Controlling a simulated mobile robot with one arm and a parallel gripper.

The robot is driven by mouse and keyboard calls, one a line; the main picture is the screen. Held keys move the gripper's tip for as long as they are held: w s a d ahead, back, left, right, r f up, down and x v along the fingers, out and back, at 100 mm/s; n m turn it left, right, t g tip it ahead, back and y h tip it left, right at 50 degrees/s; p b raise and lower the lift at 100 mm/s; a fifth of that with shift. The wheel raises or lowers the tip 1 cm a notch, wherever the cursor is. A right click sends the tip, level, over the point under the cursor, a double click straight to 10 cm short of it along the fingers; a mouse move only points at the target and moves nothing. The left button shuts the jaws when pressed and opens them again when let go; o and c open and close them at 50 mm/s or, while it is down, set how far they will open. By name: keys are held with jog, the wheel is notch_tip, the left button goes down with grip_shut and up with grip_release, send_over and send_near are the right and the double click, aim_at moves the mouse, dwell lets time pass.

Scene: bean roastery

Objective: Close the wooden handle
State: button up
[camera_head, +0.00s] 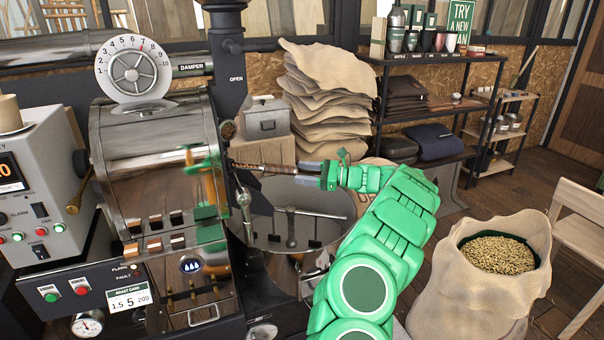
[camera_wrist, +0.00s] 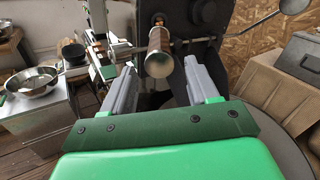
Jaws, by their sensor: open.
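The wooden handle (camera_head: 262,168) is a slim brown bar that sticks out to the right from the front of the roaster drum, above the round cooling tray (camera_head: 345,208). In the wrist view the handle (camera_wrist: 159,58) points toward the camera, its rounded end between the fingertips in the picture. My gripper (camera_head: 305,174) comes from the right, level with the handle, with its fingertips near the handle's free end. The gripper (camera_wrist: 160,75) is open, with a gap on both sides of the handle. I cannot tell whether a finger touches it.
The steel roaster drum (camera_head: 160,130) is left of the handle. A dark column (camera_head: 228,75) rises behind it. A grey metal box (camera_head: 266,118) and stacked sacks (camera_head: 325,95) stand behind. An open sack of beans (camera_head: 470,300) stands at the right. A pan (camera_wrist: 32,82) shows in the wrist view.

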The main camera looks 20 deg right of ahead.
jog(key=shift+d, duration=0.1)
jog(key=shift+c, duration=1.2)
jog(key=shift+m, duration=0.7)
jog(key=v, duration=0.6)
jog(key=shift+d+r, duration=0.1)
jog(key=shift+d, duration=0.25)
jog(key=c, duration=0.7)
jog(key=shift+m, duration=0.8)
jog(key=v, duration=0.7)
jog(key=shift+s, duration=0.5)
grip_shut()
send_near(265, 168)
jog(key=d, duration=0.2)
jog(key=d+f, duration=0.1)
jog(key=shift+s+d, duration=0.25)
jog(key=shift+s, duration=0.15)
jog(key=x, duration=1.1)
jog(key=shift+w+a+r, duration=0.1)
jog(key=shift+a+r, duration=0.05)
jog(key=shift+a, duration=0.3)
jog(key=v, duration=1.5)
jog(key=shift+w+d, duration=0.2)
jog(key=shift+d, duration=0.05)
